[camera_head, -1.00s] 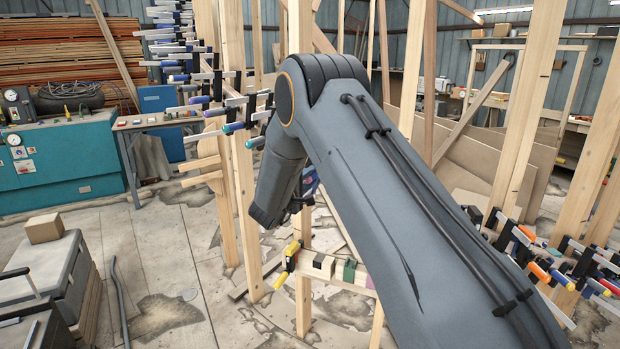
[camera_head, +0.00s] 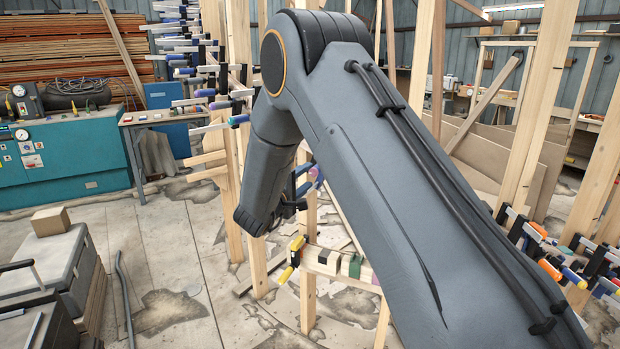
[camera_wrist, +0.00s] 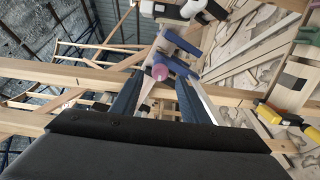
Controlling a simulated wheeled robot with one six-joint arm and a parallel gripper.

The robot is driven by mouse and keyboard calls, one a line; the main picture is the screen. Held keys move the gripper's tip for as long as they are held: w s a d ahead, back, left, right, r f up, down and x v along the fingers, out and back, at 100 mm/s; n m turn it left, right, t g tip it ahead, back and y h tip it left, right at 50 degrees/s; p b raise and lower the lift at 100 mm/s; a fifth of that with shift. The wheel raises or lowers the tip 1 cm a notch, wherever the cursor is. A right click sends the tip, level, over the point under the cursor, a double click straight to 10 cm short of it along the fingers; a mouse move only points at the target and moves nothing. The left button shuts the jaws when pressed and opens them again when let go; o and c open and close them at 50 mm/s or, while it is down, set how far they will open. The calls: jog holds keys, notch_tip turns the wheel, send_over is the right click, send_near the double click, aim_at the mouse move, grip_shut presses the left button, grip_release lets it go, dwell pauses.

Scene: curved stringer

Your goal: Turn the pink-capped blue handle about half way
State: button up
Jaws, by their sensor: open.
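The pink cap (camera_wrist: 161,72) of the blue handle (camera_wrist: 178,44) shows in the wrist view, facing the camera near the upper middle. The blue handle runs away behind it, up and to the right. My gripper (camera_wrist: 161,80) is open, with one dark finger to the left and one to the right of the cap in the picture. I cannot tell whether the cap lies between the tips or beyond them. In the head view the pink cap (camera_head: 314,172) is small, just right of my wrist. My arm hides most of the gripper there.
Wooden posts and rails surround the handle. A yellow-handled clamp (camera_head: 291,260) sits on a low rail below my wrist; a yellow clamp handle (camera_wrist: 277,115) also shows in the wrist view. Several clamps line the frame at left and right. A teal cabinet (camera_head: 70,155) stands far left.

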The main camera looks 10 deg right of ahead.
jog(key=shift+s+a, duration=0.1)
jog(key=shift+s, duration=0.1)
jog(key=p+v, duration=0.3)
jog(key=v, duration=0.3)
jog(key=shift+s+a+p, duration=0.2)
jog(key=shift+p, duration=0.15)
dwell(0.4)
